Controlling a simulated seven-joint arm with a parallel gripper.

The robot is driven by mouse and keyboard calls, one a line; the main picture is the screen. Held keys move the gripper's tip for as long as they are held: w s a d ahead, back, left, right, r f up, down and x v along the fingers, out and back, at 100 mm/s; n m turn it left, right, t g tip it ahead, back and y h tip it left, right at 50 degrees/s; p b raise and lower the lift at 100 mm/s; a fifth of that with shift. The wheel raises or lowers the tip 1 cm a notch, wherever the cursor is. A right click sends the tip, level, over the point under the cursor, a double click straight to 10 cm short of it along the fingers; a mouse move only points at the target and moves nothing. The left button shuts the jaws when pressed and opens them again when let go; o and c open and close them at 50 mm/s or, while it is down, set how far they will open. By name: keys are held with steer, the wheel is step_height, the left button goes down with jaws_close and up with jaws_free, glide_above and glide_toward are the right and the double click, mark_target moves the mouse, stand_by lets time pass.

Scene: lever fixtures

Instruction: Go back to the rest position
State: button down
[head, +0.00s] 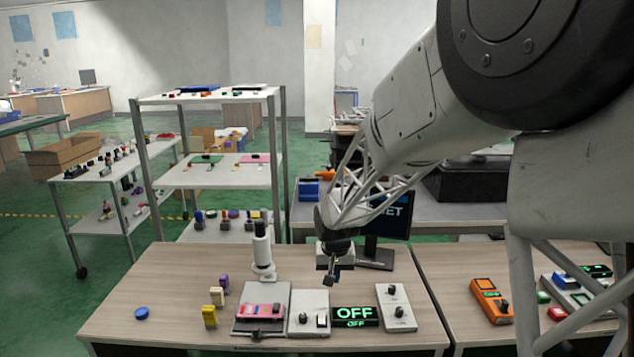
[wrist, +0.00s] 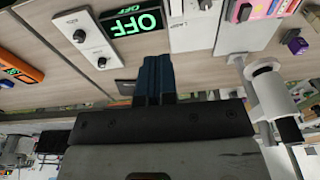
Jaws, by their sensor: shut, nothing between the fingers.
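My gripper (head: 332,277) is shut and empty. In the head view it hangs above the wooden table, over the back of the row of fixtures. In the wrist view its dark blue fingers (wrist: 154,77) are together, with bare tabletop around them. Below it is a grey panel with a knob and a switch (head: 308,312). To its right is a black display (head: 355,316) reading OFF in green, which also shows in the wrist view (wrist: 131,22). Right of that is a white panel with two dark knobs (head: 396,307), also in the wrist view (wrist: 90,40).
A pink fixture (head: 261,311) and a white microscope-like device (head: 262,252) stand left of my gripper. A dark monitor (head: 388,232) stands close behind it. Small blocks (head: 209,317) and a blue disc (head: 141,313) are at the left. An orange meter (head: 491,301) is on the right table.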

steer(key=s+d+r, duration=0.5)
steer(key=s+r, duration=0.1)
steer(key=s, duration=0.3)
steer(key=s+d+r, duration=0.4)
steer(key=s+r, duration=0.2)
steer(key=s, duration=0.3)
steer(key=s+d+r, duration=0.1)
steer(key=s+d, duration=0.1)
steer(key=s, duration=0.8)
steer(key=s+d+r+t, duration=0.1)
steer(key=s+d, duration=0.2)
steer(key=s, duration=0.7)
steer(key=shift+s, duration=0.35)
